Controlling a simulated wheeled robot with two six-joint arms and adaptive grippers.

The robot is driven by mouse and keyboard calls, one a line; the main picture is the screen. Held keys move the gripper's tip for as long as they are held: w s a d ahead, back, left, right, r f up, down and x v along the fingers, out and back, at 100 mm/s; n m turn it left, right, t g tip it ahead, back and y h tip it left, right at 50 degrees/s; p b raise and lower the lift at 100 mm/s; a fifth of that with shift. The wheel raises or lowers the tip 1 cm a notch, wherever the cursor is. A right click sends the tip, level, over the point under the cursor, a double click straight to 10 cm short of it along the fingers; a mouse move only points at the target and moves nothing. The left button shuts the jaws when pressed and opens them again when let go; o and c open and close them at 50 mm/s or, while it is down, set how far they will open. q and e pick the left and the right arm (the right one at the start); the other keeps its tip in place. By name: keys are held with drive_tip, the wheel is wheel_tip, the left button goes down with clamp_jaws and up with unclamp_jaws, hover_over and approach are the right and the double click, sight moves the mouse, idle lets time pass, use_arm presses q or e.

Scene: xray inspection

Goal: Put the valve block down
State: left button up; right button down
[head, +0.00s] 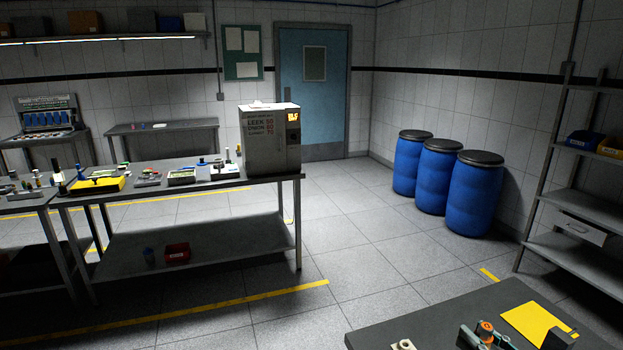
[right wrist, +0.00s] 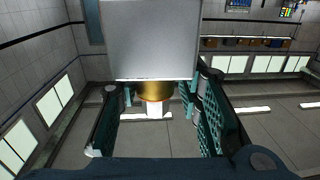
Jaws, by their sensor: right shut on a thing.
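My right gripper (head: 485,337) shows at the bottom edge of the head view, low over the near table, around a small orange-brown round part. In the right wrist view its two teal-padded fingers are shut on the valve block (right wrist: 152,40). The block shows there as a large plain grey face with a brass round part (right wrist: 155,91) under it, between the fingertips. A small white part sits just below the brass. Whether the block touches anything is hidden. My left gripper is not in view.
The near dark table (head: 440,318) carries a yellow mat (head: 528,318) with a dark block (head: 558,339) at its corner. A pale piece (head: 403,345) lies at the front left. A grey box (head: 270,140) stands on the far bench. Blue barrels (head: 474,195) stand by the wall.

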drive_tip(key=s+a+r+n+y, duration=0.1)
drive_tip(key=s+a+y, duration=0.1)
drive_tip(key=s+a, duration=0.8)
drive_tip(key=a, duration=0.3)
drive_tip(key=shift+s+a+r+n+g, duration=0.15)
drive_tip(key=shift+s+a+n+g, duration=0.15)
drive_tip(key=shift+a+n, duration=0.1)
drive_tip(key=shift+w, duration=0.1)
